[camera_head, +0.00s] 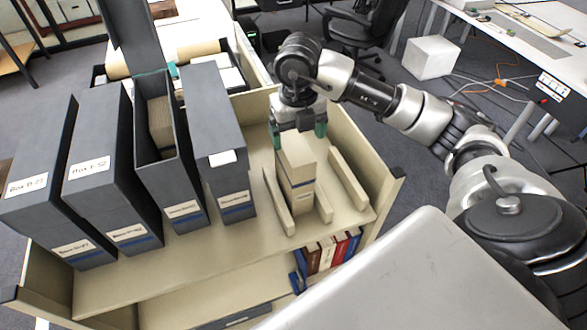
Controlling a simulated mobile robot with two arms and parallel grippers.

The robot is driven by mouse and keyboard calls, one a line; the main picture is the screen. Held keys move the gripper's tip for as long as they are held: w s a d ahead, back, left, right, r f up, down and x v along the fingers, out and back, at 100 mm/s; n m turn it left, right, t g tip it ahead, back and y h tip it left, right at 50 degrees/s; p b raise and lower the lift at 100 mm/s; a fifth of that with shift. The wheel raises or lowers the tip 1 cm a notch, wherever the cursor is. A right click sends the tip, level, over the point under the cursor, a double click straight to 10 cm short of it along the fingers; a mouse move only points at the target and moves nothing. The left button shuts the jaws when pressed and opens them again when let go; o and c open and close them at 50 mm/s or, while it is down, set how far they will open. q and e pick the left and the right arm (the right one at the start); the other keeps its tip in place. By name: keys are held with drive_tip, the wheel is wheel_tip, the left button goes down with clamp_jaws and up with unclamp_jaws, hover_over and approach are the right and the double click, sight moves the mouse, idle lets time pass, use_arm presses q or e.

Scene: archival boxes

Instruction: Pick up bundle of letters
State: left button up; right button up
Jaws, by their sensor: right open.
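My left gripper is not in view.
Closed grey archival boxes (108,160) stand to the left, and another grey box (219,135) is right of the open one. Low cream dividers (347,180) flank the block. Several books (327,252) are on the lower shelf. The cart (384,192) has raised side walls.

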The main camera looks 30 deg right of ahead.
sight(294, 143)
drive_tip(key=f, duration=0.1)
drive_tip(key=f+p, duration=0.1)
drive_tip(key=f, duration=0.1)
drive_tip(key=f+p, duration=0.1)
drive_tip(key=shift+w+a+f, duration=0.2)
drive_tip(key=shift+a, duration=0.15)
drive_tip(key=shift+f, duration=0.5)
drive_tip(key=shift+c, duration=1.3)
drive_tip(key=c, duration=1.2)
drive_tip(key=shift+r, duration=0.1)
clamp_jaws()
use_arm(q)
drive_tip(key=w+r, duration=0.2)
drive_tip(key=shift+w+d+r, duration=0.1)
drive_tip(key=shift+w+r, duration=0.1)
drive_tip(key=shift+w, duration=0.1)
use_arm(e)
drive_tip(key=shift+w, duration=0.1)
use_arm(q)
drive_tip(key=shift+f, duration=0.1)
use_arm(e)
drive_tip(key=shift+r, duration=0.1)
